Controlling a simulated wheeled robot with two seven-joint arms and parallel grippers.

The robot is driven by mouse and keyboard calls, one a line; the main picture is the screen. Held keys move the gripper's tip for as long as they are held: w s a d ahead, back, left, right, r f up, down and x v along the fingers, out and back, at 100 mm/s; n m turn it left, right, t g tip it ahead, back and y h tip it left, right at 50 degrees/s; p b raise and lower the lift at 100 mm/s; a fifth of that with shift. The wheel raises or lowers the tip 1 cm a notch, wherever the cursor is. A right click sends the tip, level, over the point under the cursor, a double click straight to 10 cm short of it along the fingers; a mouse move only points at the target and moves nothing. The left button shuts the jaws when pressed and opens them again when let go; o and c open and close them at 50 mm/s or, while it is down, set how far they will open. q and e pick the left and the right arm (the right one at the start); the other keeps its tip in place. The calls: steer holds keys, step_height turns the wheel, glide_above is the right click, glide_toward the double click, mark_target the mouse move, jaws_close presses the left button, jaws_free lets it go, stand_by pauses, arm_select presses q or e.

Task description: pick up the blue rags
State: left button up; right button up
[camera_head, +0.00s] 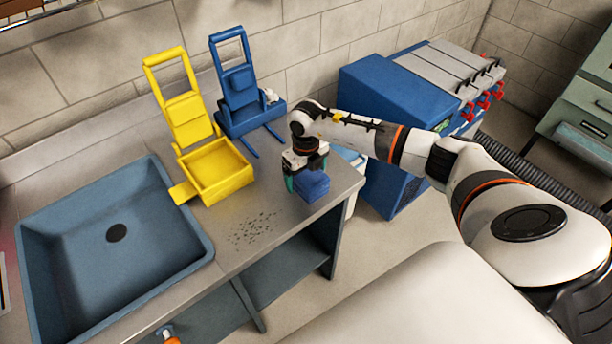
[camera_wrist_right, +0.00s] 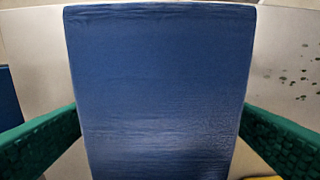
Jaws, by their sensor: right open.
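The blue rags (camera_head: 312,185) form a small folded stack on the grey counter near its right end. In the right wrist view the blue rags (camera_wrist_right: 160,90) fill the middle of the picture. My right gripper (camera_head: 306,178) is over the stack, pointing down. Its green finger pads (camera_wrist_right: 160,140) stand open on both sides of the rags, with a narrow gap on each side. The gripper hides part of the stack in the head view. My left gripper is not in view.
A yellow caddy (camera_head: 215,172) and a blue caddy (camera_head: 240,122) stand left of the rags. A blue-grey sink (camera_head: 60,260) is at the left. Dark specks (camera_head: 252,229) lie on the counter. A blue cabinet (camera_head: 370,95) stands beyond the counter's right edge.

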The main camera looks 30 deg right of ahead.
steer(key=shift+c, duration=0.2)
steer(key=c, duration=1.1)
steer(key=shift+c, duration=0.2)
steer(key=shift+r, duration=0.15)
